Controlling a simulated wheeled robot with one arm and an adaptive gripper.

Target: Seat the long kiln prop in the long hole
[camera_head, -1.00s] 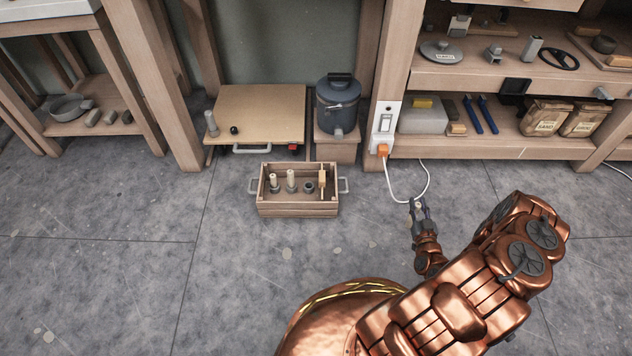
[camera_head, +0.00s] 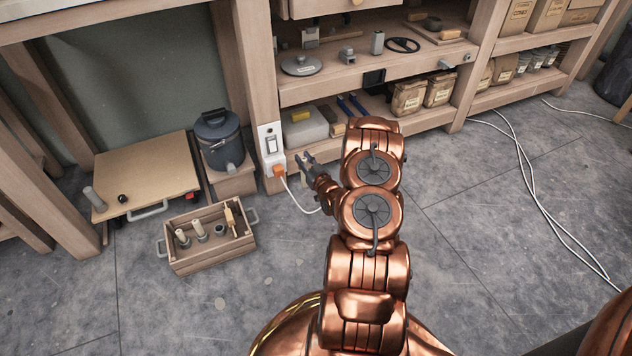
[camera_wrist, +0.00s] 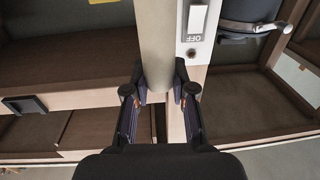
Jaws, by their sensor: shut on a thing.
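My gripper (camera_head: 306,163) is shut on a pale beige cylinder (camera_wrist: 157,45), which looks like the long kiln prop. In the wrist view the prop rises from between the two fingertips and runs out of the top of the picture. In the head view only a small pale bit shows at the fingers. A wooden crate (camera_head: 212,261) with side handles stands on the floor, left of my gripper and apart from it. In it, two pale props (camera_head: 198,229) stand in dark cups, beside an empty-looking dark ring (camera_head: 219,230). I cannot tell which is the long hole.
A white socket panel (camera_head: 270,150) with an orange plug and white cable is close to my gripper. A shelf unit (camera_head: 425,133) stands behind my arm. A low board trolley (camera_head: 145,170) and a dark lidded pot (camera_head: 217,140) stand behind the crate. Floor before the crate is clear.

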